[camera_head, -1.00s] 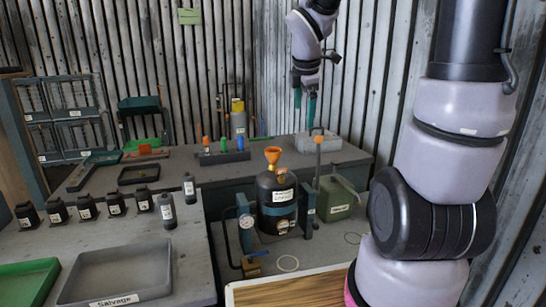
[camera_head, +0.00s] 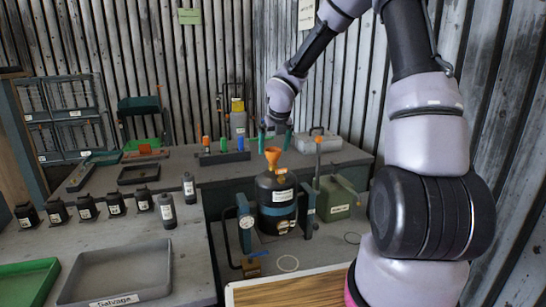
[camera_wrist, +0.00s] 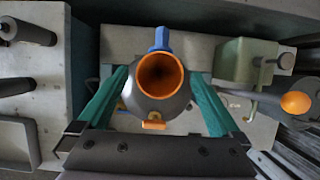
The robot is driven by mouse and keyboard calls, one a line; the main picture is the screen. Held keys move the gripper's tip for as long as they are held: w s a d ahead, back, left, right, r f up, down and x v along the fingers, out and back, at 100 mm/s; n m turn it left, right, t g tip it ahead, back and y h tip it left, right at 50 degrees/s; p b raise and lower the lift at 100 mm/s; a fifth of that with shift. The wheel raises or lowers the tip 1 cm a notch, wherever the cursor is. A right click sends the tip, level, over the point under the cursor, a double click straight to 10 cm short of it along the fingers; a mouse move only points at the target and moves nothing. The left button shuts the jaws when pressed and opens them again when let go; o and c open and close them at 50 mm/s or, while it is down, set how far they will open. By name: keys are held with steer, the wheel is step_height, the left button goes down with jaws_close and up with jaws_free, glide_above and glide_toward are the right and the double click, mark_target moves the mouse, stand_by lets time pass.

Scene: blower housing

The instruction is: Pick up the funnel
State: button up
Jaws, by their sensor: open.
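The orange funnel (camera_head: 273,154) stands upright in the top of a dark labelled tank (camera_head: 277,197). In the wrist view I look down into the funnel's round mouth (camera_wrist: 160,77), with the dark tank below it. My gripper (camera_head: 275,136) points down above the funnel, with green fingers spread wide. In the wrist view the fingers of my gripper (camera_wrist: 159,80) lie on the left and right of the funnel mouth with gaps on both sides. They hold nothing. The funnel's lower part is hidden in the wrist view.
A green can (camera_head: 338,199) with an orange-topped lever stands right of the tank. A gauge (camera_head: 245,221) and brackets flank the tank. A rack of coloured pieces (camera_head: 222,157) is behind. A grey tray (camera_head: 117,273) and several dark bottles are on the left bench.

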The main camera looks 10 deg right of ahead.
mark_target(272, 157)
steer(key=shift+x, duration=2.75)
steer(key=c, duration=0.9)
